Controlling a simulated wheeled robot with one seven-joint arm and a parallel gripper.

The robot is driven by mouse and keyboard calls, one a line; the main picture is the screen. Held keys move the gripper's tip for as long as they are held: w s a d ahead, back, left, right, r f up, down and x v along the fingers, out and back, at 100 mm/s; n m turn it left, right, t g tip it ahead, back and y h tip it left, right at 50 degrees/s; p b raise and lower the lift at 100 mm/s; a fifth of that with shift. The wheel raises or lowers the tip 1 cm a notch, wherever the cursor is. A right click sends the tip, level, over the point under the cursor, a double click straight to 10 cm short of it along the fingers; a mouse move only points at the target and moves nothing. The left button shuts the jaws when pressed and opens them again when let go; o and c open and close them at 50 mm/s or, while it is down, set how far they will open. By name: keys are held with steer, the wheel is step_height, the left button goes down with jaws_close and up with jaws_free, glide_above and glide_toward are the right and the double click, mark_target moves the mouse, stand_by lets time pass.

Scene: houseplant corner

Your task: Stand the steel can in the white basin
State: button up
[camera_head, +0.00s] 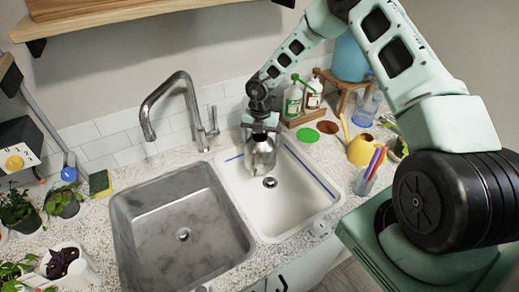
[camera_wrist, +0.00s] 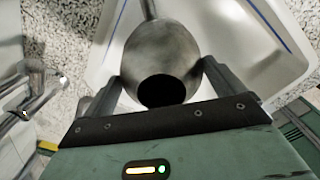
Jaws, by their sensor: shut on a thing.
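The steel can (camera_head: 261,158) is a rounded grey metal vessel with a dark open mouth. My gripper (camera_head: 261,136) is shut on it near its top, and the can hangs below the fingers, roughly upright. In the wrist view the can (camera_wrist: 160,62) sits between the two fingers of my gripper (camera_wrist: 160,88), its dark mouth towards the camera and a thin spout pointing away. The white basin (camera_head: 297,213) is right of the steel sink. The can is over the back part of the basin; I cannot tell whether its base touches the floor.
A steel sink (camera_head: 150,245) with a tall faucet (camera_head: 178,78) lies left of the basin. Soap bottles (camera_head: 293,99), a yellow watering can (camera_head: 361,150) and a glass with pens (camera_head: 365,184) stand on the right counter. Potted plants (camera_head: 62,203) stand at left.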

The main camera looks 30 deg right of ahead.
steer(key=shift+f+p, duration=0.8)
steer(key=shift+f, duration=1.65)
steer(key=o, duration=1.1)
